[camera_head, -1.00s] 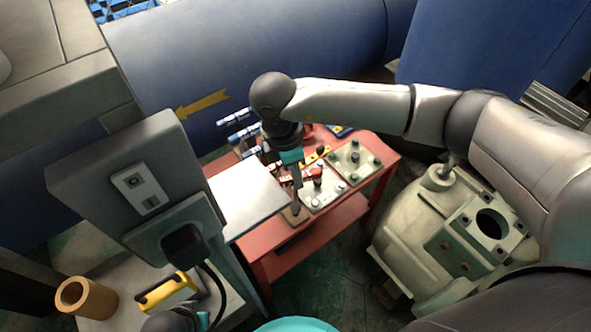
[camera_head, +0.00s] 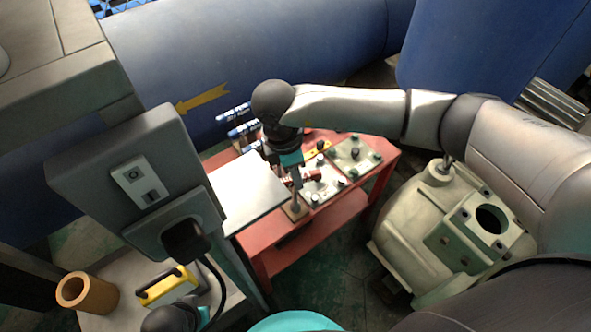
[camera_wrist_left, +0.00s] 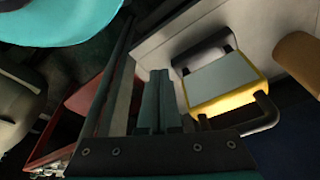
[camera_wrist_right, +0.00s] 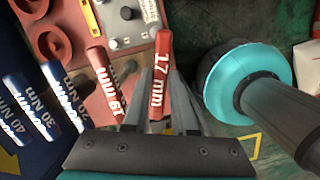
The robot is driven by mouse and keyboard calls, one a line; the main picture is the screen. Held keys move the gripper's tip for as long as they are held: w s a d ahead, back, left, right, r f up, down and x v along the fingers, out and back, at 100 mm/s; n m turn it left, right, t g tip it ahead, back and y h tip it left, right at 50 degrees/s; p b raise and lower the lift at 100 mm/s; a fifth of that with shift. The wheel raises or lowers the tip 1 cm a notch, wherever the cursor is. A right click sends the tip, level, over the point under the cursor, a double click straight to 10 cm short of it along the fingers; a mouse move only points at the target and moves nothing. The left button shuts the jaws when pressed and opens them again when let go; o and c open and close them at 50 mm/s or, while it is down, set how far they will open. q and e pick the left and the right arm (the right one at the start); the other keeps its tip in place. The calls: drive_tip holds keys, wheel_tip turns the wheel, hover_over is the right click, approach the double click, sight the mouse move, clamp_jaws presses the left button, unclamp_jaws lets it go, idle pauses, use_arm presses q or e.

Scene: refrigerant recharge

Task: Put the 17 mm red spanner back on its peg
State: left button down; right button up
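The red spanner marked 17 mm (camera_wrist_right: 160,62) shows in the right wrist view, its handle between the two fingers of my right gripper (camera_wrist_right: 161,90). The fingers appear closed on the handle; its far end is hidden. In the head view my right gripper (camera_head: 296,205) points down at the front edge of the red bench, with a bit of red spanner (camera_head: 312,176) beside it. I cannot make out the spanner's peg. My left gripper (camera_wrist_left: 158,75) is shut and empty in the left wrist view, near a yellow-framed device (camera_wrist_left: 220,85).
A red spanner marked 19 mm (camera_wrist_right: 106,82) lies close left of the held one. Blue torque tools (camera_wrist_right: 62,95) are further left. Pale panels with knobs (camera_head: 353,155) sit on the red bench (camera_head: 290,247). A grey cabinet (camera_head: 130,165) and a pale casting (camera_head: 420,225) flank it.

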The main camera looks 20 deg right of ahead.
drive_tip(key=o, duration=0.5)
drive_tip(key=shift+r, duration=0.1)
drive_tip(key=shift+r, duration=0.25)
drive_tip(key=r+p, duration=0.1)
drive_tip(key=r, duration=0.3)
drive_tip(key=a+r+p, duration=0.1)
drive_tip(key=r, duration=0.1)
drive_tip(key=shift+p, duration=0.35)
use_arm(q)
drive_tip(key=s+a+f+p, duration=0.2)
drive_tip(key=s+a+f, duration=0.2)
drive_tip(key=s+f, duration=0.2)
drive_tip(key=shift+s+a+f+p, duration=0.2)
drive_tip(key=shift+a+f+p, duration=0.2)
drive_tip(key=shift+f, duration=0.9)
use_arm(e)
drive_tip(key=shift+a+r, duration=0.25)
drive_tip(key=shift+r, duration=1.15)
drive_tip(key=shift+a+r, duration=0.2)
drive_tip(key=shift+r, duration=1.25)
drive_tip(key=shift+a+r, duration=0.25)
drive_tip(key=shift+r, duration=1.15)
